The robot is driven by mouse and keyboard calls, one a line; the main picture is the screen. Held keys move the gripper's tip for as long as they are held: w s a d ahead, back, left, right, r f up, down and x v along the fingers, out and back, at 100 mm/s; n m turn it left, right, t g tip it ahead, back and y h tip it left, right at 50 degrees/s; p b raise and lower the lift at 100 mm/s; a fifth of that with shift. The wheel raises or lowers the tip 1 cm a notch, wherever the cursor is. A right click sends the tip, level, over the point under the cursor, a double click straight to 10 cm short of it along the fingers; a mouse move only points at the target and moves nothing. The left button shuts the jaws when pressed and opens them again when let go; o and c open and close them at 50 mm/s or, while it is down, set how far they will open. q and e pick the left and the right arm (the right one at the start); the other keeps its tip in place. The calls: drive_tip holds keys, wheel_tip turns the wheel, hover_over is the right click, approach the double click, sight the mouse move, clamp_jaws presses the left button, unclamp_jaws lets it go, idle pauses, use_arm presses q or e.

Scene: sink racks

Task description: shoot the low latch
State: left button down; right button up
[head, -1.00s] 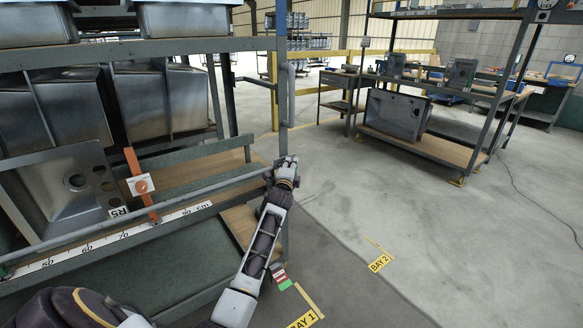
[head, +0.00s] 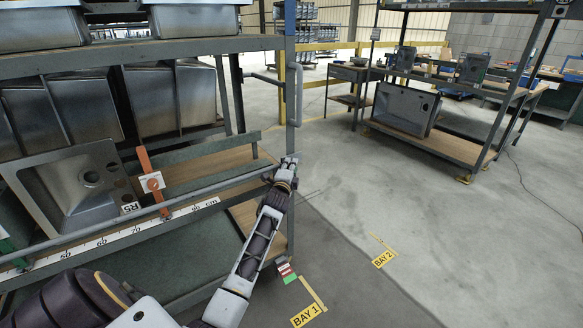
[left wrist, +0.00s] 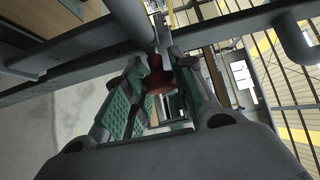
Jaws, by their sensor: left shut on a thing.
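The low rail (head: 215,187) runs along the front of the left rack to its right corner post (head: 290,100). My left gripper (head: 288,162) is at the rail's right end, by the post. In the left wrist view, its green-padded fingers (left wrist: 160,95) stand either side of a dark red knob (left wrist: 159,80), which I take for the latch handle, and are shut on it. The knob sits below a grey bar (left wrist: 130,22). The latch's bolt and catch cannot be made out. My right gripper is out of view.
The left rack holds metal sinks (head: 75,185), an orange upright (head: 150,175) and a centimetre scale (head: 140,228). A second rack (head: 430,145) stands at the right. The floor (head: 370,210) between them is clear, with yellow bay labels (head: 384,258).

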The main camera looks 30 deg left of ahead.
use_arm(q)
drive_tip(key=c, duration=1.5)
unclamp_jaws()
drive_tip(key=shift+f, duration=0.25)
drive_tip(key=shift+c, duration=0.2)
drive_tip(key=o, duration=0.4)
drive_tip(key=shift+s+a+r, duration=0.1)
drive_tip(key=shift+s+r, duration=0.05)
drive_tip(key=shift+s, duration=0.05)
drive_tip(key=v, duration=1.2)
